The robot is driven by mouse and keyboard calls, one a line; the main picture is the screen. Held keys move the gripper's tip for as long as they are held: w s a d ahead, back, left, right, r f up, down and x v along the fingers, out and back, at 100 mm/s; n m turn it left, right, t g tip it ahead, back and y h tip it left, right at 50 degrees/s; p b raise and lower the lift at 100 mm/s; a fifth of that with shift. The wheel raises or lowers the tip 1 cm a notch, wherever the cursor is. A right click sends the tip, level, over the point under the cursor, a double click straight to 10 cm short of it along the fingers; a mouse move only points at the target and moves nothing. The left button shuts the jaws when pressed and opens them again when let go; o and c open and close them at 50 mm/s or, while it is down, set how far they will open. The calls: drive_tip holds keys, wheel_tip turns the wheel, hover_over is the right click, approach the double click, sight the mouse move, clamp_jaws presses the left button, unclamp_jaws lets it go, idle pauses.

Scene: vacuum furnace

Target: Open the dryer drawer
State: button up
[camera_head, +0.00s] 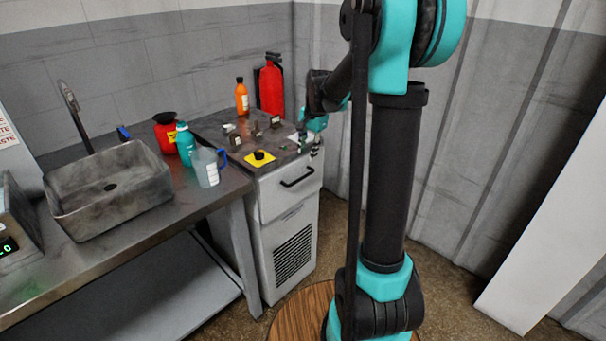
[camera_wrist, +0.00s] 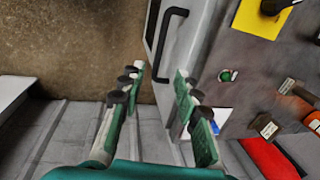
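The dryer (camera_head: 289,238) is a pale grey cabinet with a dark top, a vent grille and a drawer (camera_head: 285,200) near the top. The drawer front looks flush with the cabinet. Its black bar handle (camera_head: 298,177) also shows at the top of the wrist view (camera_wrist: 167,38). My gripper (camera_head: 310,146) is by the dryer's top right corner, pointing down. In the wrist view my gripper (camera_wrist: 160,72) is open and empty, its green-padded fingers apart. The handle lies beyond the fingertips and does not appear to be between them.
Small switches and a yellow-based knob (camera_head: 260,156) are on the dryer top. An orange bottle (camera_head: 242,97) and red extinguisher (camera_head: 271,88) stand behind. A sink (camera_head: 112,190), teal bottle (camera_head: 185,144) and jug (camera_head: 207,168) occupy the left counter. Floor is clear in front of the dryer.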

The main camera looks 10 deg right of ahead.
sight(303, 178)
drive_tip(key=f, duration=0.3)
drive_tip(key=w+a+f, duration=0.1)
drive_tip(key=f, duration=0.7)
drive_tip(key=shift+w+a, duration=0.15)
drive_tip(key=shift+w, duration=0.2)
drive_tip(key=shift+r, duration=0.1)
clamp_jaws()
